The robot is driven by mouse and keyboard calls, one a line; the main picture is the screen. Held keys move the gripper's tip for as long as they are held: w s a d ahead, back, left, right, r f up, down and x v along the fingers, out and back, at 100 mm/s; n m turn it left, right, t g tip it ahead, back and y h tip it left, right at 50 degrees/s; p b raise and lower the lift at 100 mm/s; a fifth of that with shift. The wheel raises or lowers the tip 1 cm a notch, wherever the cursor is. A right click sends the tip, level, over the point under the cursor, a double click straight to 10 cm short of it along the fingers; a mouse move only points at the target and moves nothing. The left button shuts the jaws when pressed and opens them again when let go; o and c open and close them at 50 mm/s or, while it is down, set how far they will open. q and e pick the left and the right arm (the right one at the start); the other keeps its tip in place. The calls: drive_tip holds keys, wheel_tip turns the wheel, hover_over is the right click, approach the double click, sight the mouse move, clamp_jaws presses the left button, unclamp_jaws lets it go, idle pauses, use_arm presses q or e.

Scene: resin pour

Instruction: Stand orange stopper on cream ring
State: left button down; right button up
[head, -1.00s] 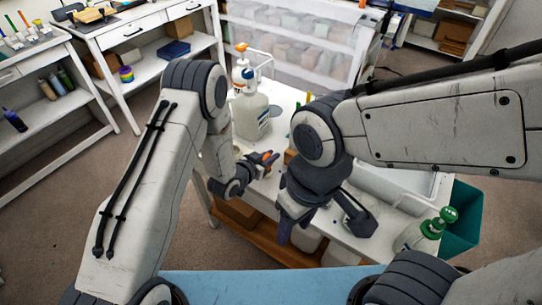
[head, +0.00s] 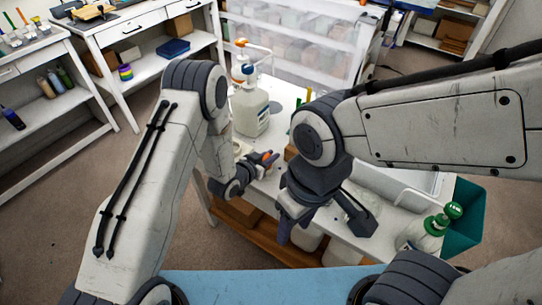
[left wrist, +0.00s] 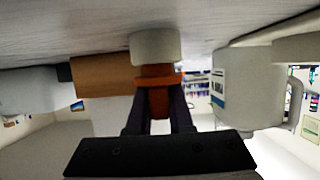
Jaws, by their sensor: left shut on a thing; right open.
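My left gripper (left wrist: 157,122) is shut on the orange stopper (left wrist: 159,81), whose orange flange and darker body show between the fingers in the left wrist view. That view is upside down, with the table at the top. The cream ring (left wrist: 155,46) is a short, pale cylinder against the white tabletop. The stopper lines up with it and appears to touch it; I cannot tell whether its weight rests there. In the head view my left gripper (head: 269,160) is low over the table's left part, with a bit of orange showing. My right gripper (head: 284,235) is open and empty near the front edge.
A large white pump bottle (head: 250,112) stands close behind my left gripper; it also shows in the left wrist view (left wrist: 247,85). A brown block (left wrist: 103,75) is beside the ring. A green-capped bottle (head: 430,232) and teal bin (head: 465,215) are at the right.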

use_arm(q)
drive_tip(key=shift+f, duration=0.15)
drive_tip(key=shift+f+b, duration=0.3)
drive_tip(key=shift+b, duration=0.2)
drive_tip(key=c, duration=0.7)
unclamp_jaws()
drive_tip(key=shift+c, duration=0.2)
